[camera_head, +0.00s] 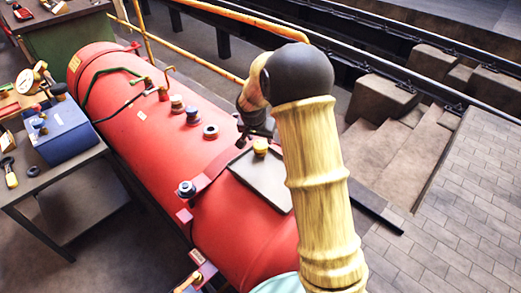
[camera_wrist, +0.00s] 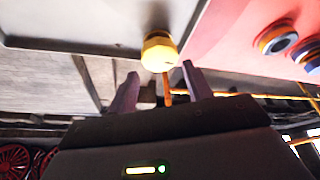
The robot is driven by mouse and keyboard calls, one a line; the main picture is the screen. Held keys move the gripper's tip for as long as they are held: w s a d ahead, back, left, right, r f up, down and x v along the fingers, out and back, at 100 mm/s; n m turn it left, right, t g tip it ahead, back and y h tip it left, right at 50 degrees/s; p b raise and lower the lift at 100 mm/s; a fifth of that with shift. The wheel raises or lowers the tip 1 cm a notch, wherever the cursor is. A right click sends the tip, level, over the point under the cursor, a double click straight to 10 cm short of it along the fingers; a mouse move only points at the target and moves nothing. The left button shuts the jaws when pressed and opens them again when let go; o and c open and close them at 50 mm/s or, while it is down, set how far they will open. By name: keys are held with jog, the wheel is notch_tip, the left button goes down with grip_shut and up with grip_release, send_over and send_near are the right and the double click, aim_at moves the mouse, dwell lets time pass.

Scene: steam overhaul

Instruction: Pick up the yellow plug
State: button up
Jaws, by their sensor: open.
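The yellow plug (camera_head: 260,146) sits on a flat grey tray (camera_head: 262,180) on top of the red boiler, close to the tray's far edge. In the wrist view the plug (camera_wrist: 160,52) shows a round yellow head, centred just beyond the gap between my fingertips. My gripper (camera_wrist: 160,72) is open and empty, with one dark finger on each side of that gap. In the head view my gripper (camera_head: 257,130) is just above and behind the plug, partly hidden by my own arm. I cannot tell whether a finger touches the plug.
The red boiler (camera_head: 130,105) carries several upright fittings, including a dark-topped one (camera_head: 186,188) left of the tray. A grey table (camera_head: 75,205) at left holds a blue box (camera_head: 62,130) and a gauge. Stone steps (camera_head: 385,150) and a paved floor (camera_head: 470,200) lie at right.

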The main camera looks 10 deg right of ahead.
aim_at(260, 144)
jog(key=shift+f, duration=0.1)
jog(key=x, duration=0.5)
jog(key=shift+a+f+b, duration=0.1)
jog(key=shift+f+b, duration=0.15)
jog(key=shift+b, duration=0.15)
jog(key=shift+s+a+r, duration=0.1)
jog(key=shift+a, duration=0.1)
jog(key=shift+d, duration=0.1)
jog(key=shift+d, duration=0.2)
jog(key=shift+a, duration=0.15)
jog(key=c, duration=0.7)
